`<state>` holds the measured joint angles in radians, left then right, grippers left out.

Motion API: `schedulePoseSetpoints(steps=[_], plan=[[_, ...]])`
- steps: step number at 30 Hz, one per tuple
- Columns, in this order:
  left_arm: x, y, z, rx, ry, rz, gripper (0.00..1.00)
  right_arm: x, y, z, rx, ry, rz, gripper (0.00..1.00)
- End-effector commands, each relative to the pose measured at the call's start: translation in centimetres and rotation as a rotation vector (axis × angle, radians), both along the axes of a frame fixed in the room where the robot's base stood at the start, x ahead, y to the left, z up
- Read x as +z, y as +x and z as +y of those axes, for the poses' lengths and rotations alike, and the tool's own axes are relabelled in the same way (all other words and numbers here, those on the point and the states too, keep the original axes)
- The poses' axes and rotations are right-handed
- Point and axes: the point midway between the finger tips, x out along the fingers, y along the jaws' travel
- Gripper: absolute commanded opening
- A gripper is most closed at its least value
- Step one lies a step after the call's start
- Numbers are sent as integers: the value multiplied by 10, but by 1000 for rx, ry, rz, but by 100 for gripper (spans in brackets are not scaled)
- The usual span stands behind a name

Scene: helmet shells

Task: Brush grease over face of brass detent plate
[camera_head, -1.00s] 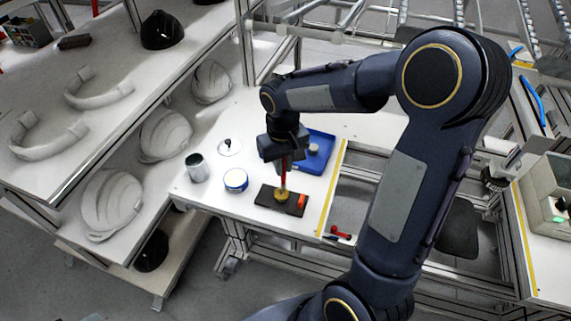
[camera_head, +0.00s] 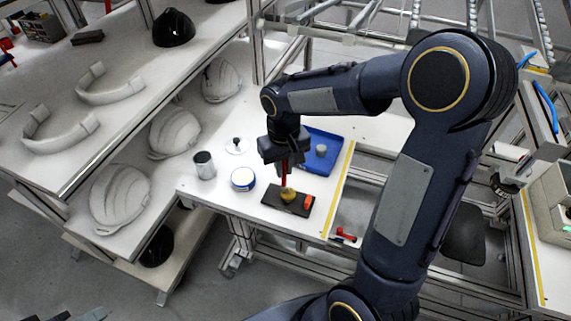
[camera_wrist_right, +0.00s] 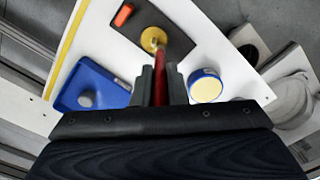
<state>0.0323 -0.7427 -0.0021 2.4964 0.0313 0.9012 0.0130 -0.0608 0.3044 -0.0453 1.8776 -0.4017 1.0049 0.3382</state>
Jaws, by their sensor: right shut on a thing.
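My right gripper (camera_head: 286,162) is shut on the red handle of a brush (camera_head: 285,177) and points down. In the right wrist view the red handle (camera_wrist_right: 160,88) stands between the fingers (camera_wrist_right: 160,82). The brush's lower end is over the round brass detent plate (camera_head: 289,195) and appears to touch it; the bristles are hard to make out. The plate also shows in the right wrist view (camera_wrist_right: 152,38), lying on a dark mat (camera_head: 271,193). A blue-sided tin (camera_head: 243,179) with pale yellow contents stands left of the mat. My left gripper is out of view.
An orange block (camera_head: 308,202) lies on the mat beside the plate. A grey cup (camera_head: 204,166), a white disc with a dark knob (camera_head: 237,146) and a blue tray (camera_head: 325,138) holding a grey round piece stand around. White helmet shells (camera_head: 118,197) fill the left shelf.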

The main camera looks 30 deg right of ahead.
Motion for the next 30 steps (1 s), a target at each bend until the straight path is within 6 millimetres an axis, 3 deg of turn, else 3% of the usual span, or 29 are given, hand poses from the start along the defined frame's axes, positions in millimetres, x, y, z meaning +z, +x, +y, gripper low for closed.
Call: schedulePoseSetpoints(steps=[30], plan=[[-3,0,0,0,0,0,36,-1,-20,3,-1,0,1,0]])
